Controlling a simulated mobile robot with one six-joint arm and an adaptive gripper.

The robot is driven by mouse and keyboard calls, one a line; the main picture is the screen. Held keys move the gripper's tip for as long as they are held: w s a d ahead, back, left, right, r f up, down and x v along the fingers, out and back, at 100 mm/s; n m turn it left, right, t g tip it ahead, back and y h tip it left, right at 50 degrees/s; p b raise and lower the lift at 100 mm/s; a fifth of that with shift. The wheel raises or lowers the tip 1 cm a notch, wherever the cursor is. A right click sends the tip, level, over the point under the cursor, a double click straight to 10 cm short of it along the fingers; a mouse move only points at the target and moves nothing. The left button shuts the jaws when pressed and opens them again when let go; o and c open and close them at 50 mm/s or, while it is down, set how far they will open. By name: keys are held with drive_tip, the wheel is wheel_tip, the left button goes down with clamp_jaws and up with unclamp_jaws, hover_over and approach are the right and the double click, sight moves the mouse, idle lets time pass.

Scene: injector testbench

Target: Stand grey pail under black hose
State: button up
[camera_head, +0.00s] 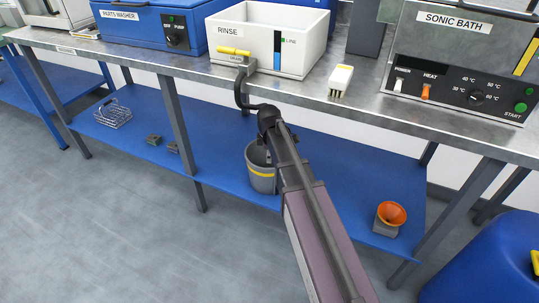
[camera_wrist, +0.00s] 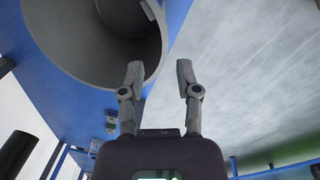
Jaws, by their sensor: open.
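The grey pail (camera_head: 262,184) with a yellow band stands upright on the blue lower shelf, partly covered by my arm. The black hose (camera_head: 237,94) hangs from the drain of the rinse tank and curves down; its lower end meets my wrist's outline. The pail is lower than the hose and slightly to its right in the picture. In the wrist view the pail (camera_wrist: 80,45) opens toward the camera at the upper left. My gripper (camera_wrist: 160,72) is open and empty, its left finger over the pail's opening, its right over the floor. Contact with the rim cannot be told.
The rinse tank (camera_head: 268,38) sits on the metal bench top above. Bench legs stand along the front. A blue drum (camera_head: 480,265) is at lower right.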

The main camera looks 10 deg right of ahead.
drive_tip(key=shift+s, duration=0.1)
idle(0.7)
drive_tip(key=s+d+m+g, duration=0.1)
drive_tip(key=s+m, duration=1.4)
drive_tip(key=s, duration=0.4)
drive_tip(key=shift+s+d, duration=0.2)
drive_tip(key=shift+d, duration=0.15)
drive_tip(key=shift+c, duration=0.2)
